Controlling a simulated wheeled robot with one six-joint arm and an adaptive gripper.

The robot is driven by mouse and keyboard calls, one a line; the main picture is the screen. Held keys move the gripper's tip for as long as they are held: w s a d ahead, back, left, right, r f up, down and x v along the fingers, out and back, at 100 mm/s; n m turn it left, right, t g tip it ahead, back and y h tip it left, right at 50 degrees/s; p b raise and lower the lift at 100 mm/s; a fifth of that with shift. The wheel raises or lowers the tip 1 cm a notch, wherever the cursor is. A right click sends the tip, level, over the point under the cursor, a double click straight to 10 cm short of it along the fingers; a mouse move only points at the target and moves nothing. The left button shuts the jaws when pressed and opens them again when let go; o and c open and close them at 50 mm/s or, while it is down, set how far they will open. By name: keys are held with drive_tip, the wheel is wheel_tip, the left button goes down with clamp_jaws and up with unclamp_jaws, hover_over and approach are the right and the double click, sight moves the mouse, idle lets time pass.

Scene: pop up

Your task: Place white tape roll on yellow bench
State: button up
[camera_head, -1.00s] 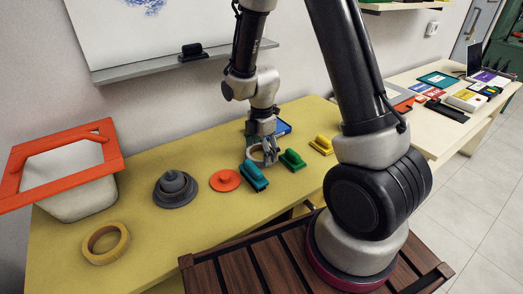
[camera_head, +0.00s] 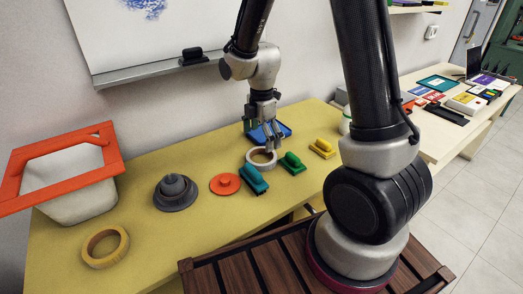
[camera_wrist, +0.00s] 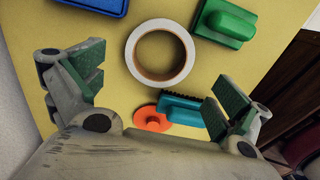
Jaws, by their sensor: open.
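The white tape roll (camera_head: 251,164) lies flat on the yellow bench (camera_head: 150,235), between the teal brush (camera_head: 254,180) and the blue tray (camera_head: 270,132). In the wrist view the roll (camera_wrist: 129,54) shows as a full ring with a brown inner core, resting on the bench surface. My gripper (camera_head: 270,142) is over the bench just above and behind the roll. Its fingers are spread wide in the wrist view (camera_wrist: 160,88), with nothing between them. The roll is apart from both fingers.
A green brush (camera_head: 292,163), yellow brush (camera_head: 322,148), orange disc (camera_head: 224,184), grey stacked piece (camera_head: 174,191) and wooden ring (camera_head: 105,247) share the bench. An orange-rimmed white bin (camera_head: 75,195) stands left. The whiteboard wall is behind.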

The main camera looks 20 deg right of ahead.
drive_tip(key=s+d+r+m+t, duration=0.1)
drive_tip(key=s+d+r+m, duration=0.3)
drive_tip(key=r, duration=0.4)
drive_tip(key=s+d+r+m+t, duration=0.1)
drive_tip(key=s+r+m, duration=0.35)
drive_tip(key=r, duration=0.45)
drive_tip(key=s+d+r+m+t, duration=0.1)
drive_tip(key=s+d+r+m, duration=0.1)
drive_tip(key=s+m, duration=0.4)
drive_tip(key=s+d+r+m+t, duration=0.1)
drive_tip(key=s+d+r+m, duration=0.1)
drive_tip(key=s+m, duration=0.3)
drive_tip(key=shift+s+d+r+m, duration=0.25)
drive_tip(key=shift+s+r+m, duration=0.15)
drive_tip(key=shift+r, duration=0.2)
